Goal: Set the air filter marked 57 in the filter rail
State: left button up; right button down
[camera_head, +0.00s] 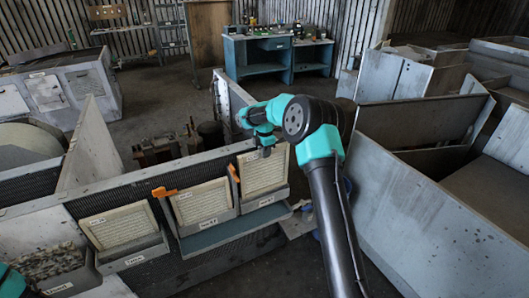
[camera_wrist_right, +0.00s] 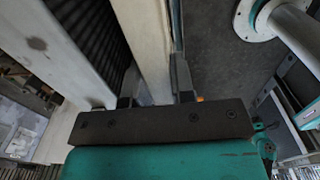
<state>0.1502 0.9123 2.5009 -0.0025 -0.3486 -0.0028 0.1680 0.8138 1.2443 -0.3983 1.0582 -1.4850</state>
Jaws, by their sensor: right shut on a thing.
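My right gripper (camera_head: 265,150) is shut on the top edge of a cream pleated air filter (camera_head: 264,174) in the head view. In the right wrist view the gripper (camera_wrist_right: 157,88) has one finger on each side of the pale filter (camera_wrist_right: 150,45). The held filter stands nearly upright at the right-hand holder (camera_head: 268,201); I cannot tell if its lower edge rests in it. A middle filter (camera_head: 202,202) and a left filter (camera_head: 117,227) stand in the other holders along the panel. Filter markings are too small to read. My left gripper is out of view.
Orange levers (camera_head: 165,191) stick out by the middle filter. Grey metal housing walls (camera_head: 430,215) stand at the right. A teal workbench (camera_head: 262,60) is at the back.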

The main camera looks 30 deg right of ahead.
aim_at(264, 166)
jog(key=shift+f, duration=4.05)
dwell(0.8)
jog(key=c, duration=0.9)
grip_release()
notch_tip(264, 166, up, 17)
jog(key=shift+r, duration=0.2)
jog(key=shift+f, duration=0.1)
